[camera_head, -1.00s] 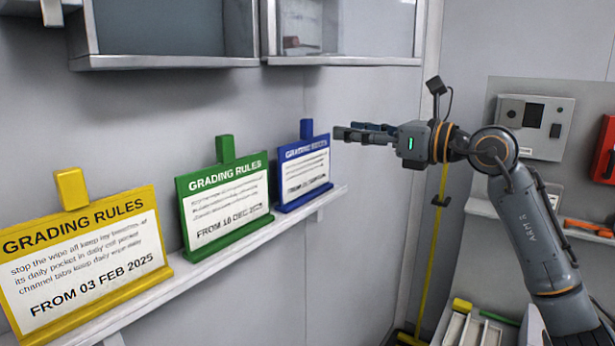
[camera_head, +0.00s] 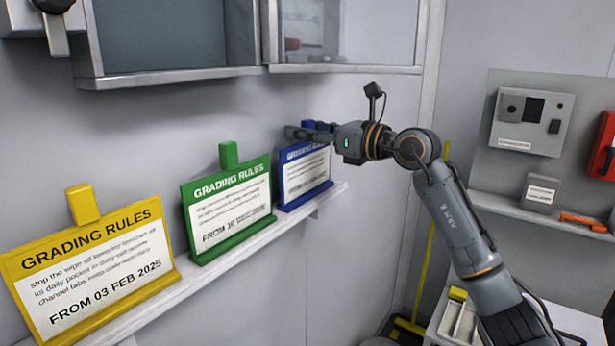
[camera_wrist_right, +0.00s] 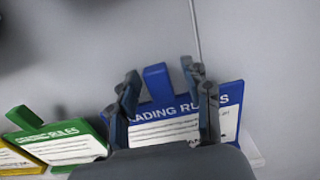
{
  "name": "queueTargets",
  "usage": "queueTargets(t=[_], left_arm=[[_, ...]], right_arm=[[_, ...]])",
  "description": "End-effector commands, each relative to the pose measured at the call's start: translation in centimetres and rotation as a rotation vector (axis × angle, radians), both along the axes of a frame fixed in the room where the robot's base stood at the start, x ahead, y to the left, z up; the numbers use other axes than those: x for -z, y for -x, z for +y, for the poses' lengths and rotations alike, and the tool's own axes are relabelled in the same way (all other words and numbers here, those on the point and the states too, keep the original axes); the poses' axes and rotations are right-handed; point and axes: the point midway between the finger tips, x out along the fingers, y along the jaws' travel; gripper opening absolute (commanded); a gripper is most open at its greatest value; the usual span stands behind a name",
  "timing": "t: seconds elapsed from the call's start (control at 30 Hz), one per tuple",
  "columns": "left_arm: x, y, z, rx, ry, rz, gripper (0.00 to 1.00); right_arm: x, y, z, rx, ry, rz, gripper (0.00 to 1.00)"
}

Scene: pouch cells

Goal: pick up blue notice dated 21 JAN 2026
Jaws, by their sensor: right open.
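The blue notice (camera_head: 304,178) stands upright at the far end of the wall ledge in the head view; its date is too small to read. It also shows in the right wrist view (camera_wrist_right: 172,128), with its blue top tab (camera_wrist_right: 158,84) between the fingers. My right gripper (camera_head: 300,132) is open, at the top edge and tab of the blue notice. In the right wrist view its fingers (camera_wrist_right: 161,92) lie on either side of the tab, apart from it. The fingers hide part of the tab in the head view. My left gripper is not in view.
A green notice (camera_head: 228,207) stands beside the blue one on the white ledge (camera_head: 225,262). A yellow notice (camera_head: 92,268), dated 03 FEB 2025, is nearer. Wall cabinets (camera_head: 175,77) hang above. A side shelf (camera_head: 520,213) is at right.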

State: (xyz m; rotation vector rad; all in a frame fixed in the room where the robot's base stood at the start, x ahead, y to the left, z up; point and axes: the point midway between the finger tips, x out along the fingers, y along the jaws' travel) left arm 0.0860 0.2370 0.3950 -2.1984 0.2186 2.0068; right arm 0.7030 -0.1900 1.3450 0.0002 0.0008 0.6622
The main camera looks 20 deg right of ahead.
Motion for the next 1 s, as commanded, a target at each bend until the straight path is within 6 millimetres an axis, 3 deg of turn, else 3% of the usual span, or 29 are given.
queueTargets(t=[0.07,0.3,0.83,1.0], left_arm=[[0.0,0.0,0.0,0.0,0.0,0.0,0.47],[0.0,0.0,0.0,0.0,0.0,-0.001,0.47],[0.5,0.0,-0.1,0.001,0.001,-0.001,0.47],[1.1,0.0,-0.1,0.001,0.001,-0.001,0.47]], right_arm=[[0.0,0.0,0.0,0.0,0.0,0.0,0.47],[0.0,0.0,0.0,0.0,0.0,0.0,0.0],[-0.4,0.2,-0.2,0.0,0.001,-0.003,0.0],[-2.5,0.4,-0.3,0.0,-0.001,-0.007,0.0]])
